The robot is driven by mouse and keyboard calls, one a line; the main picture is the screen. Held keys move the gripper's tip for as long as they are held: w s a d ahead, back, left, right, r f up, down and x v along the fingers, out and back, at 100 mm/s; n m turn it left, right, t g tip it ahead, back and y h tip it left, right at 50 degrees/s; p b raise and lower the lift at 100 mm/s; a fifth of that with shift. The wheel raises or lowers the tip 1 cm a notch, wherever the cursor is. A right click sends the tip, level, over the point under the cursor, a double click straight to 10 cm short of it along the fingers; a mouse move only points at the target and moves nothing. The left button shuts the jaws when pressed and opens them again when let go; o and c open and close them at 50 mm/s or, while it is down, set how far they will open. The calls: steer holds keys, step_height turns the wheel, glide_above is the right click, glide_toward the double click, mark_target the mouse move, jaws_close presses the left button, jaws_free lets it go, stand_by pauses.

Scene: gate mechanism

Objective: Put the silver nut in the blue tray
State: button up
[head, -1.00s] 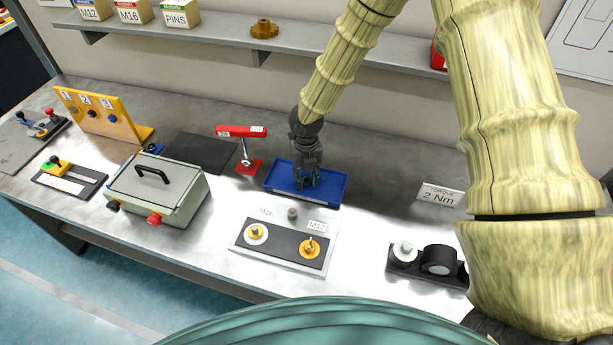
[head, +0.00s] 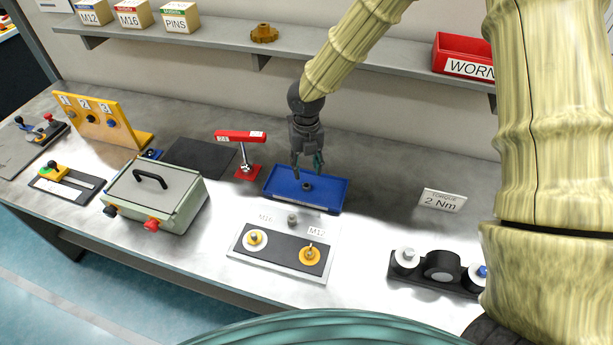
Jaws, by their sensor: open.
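The blue tray (head: 325,201) lies on the workbench near its middle. A small dark grey nut (head: 307,186) lies in the tray; its silver colour is hard to confirm at this size. My gripper (head: 308,167) is open and points down just above the nut, with its fingers apart and clear of it. A small grey cylindrical piece (head: 292,219) stands in front of the tray, near the M16 and M12 labels.
A lidded box (head: 155,192) is further left.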

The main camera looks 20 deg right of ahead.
steer(key=shift+r+b, duration=0.35)
steer(key=shift+r, duration=1.95)
steer(key=shift+r, duration=0.1)
